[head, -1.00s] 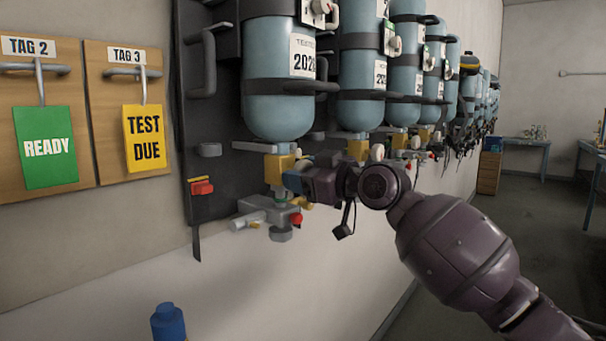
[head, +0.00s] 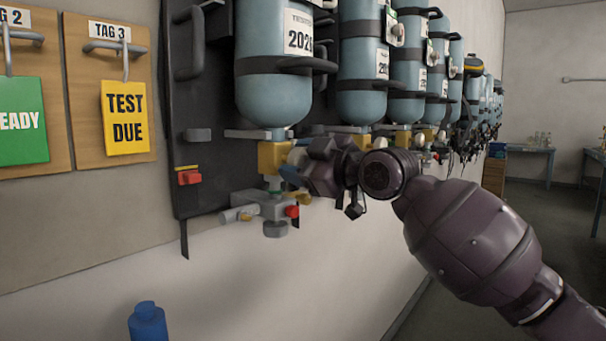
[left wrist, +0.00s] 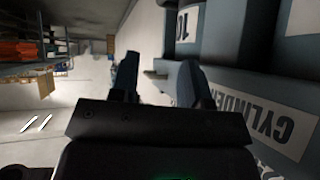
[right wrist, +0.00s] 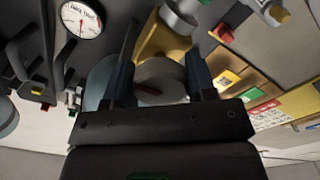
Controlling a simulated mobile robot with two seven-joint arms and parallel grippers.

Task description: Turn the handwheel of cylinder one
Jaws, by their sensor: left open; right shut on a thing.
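The nearest blue cylinder (head: 273,75) hangs on the dark wall panel, with a yellow valve block (head: 271,157) under it. I cannot read a cylinder number on it in the head view. My right gripper (head: 291,172) is at the right side of this block. In the right wrist view, a pale round handwheel (right wrist: 160,82) sits between my right fingers (right wrist: 158,80), which are shut on it; the yellow block is just beyond. My left gripper (left wrist: 158,78) is open and empty, seen only in the left wrist view, near a blue surface labelled "CYLINDER" (left wrist: 284,122).
Below the block is a grey fitting (head: 268,208) with a red knob (head: 292,211). Tag boards hang at left, one with a yellow "TEST DUE" tag (head: 125,118). A blue bottle-shaped object (head: 147,322) is at the lower left. More cylinders line the wall; floor at right is open.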

